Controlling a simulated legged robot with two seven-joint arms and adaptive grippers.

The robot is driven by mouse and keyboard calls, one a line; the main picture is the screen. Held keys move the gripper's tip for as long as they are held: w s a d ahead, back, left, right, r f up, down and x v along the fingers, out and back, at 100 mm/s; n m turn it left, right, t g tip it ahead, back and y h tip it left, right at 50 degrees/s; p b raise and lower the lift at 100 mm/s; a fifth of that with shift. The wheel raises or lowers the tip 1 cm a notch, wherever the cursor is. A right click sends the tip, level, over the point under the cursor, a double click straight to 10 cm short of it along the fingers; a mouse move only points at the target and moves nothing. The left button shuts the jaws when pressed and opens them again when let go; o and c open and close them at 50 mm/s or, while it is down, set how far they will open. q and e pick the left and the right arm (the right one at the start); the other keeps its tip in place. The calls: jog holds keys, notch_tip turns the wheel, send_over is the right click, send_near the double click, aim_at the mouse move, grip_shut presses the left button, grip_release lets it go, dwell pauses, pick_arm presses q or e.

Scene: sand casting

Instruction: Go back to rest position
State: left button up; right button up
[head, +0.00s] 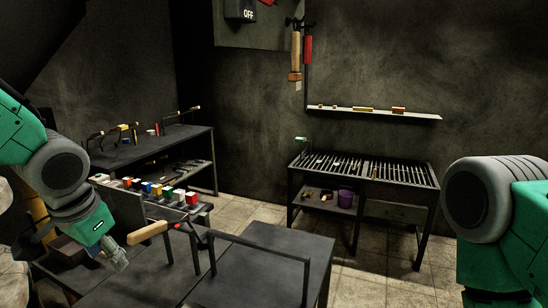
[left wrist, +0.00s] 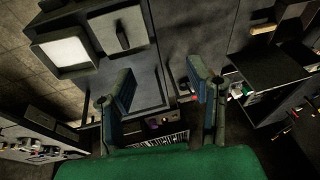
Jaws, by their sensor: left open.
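My left gripper (head: 117,262) is at the lower left of the head view, over the left part of the dark table (head: 265,268). In the left wrist view its two fingers (left wrist: 162,98) stand wide apart with nothing held between them. My right arm shows at the right edge of the head view as a grey joint and green link; its gripper is out of the frame.
A wooden-handled tool (head: 148,233) and a dark frame stand on the table near my left gripper. Coloured blocks (head: 158,190) line a rack behind. A slatted bench (head: 362,170) and wall shelf (head: 375,113) are at the back. Tiled floor (head: 262,212) is open between.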

pick_arm(q)
jog(key=s+d+f+n+g+h+b, duration=0.1)
jog(key=s+d+f+b, duration=0.3)
jog(key=f, duration=1)
jog(key=s+f+n+g+h+b, duration=0.1)
jog(key=s+f+b, duration=0.3)
jog(key=f, duration=1.1)
jog(key=s+a+f+n+y+b, duration=0.1)
jog(key=s+f+b, duration=0.3)
jog(key=s+f, duration=1.2)
jog(key=shift+s+a+f+n+g, duration=0.15)
jog(key=shift+s+a+n+g, duration=0.2)
jog(key=shift+s+a, duration=0.4)
pick_arm(e)
notch_tip(320, 180, down, 12)
jog(key=shift+w+f, duration=0.15)
jog(key=shift+w, duration=0.2)
pick_arm(q)
jog(key=shift+w, duration=0.1)
jog(key=shift+w+a+f, duration=0.1)
jog(key=shift+w+a, duration=0.05)
jog(key=shift+a, duration=0.1)
pick_arm(e)
jog(key=shift+a, duration=0.2)
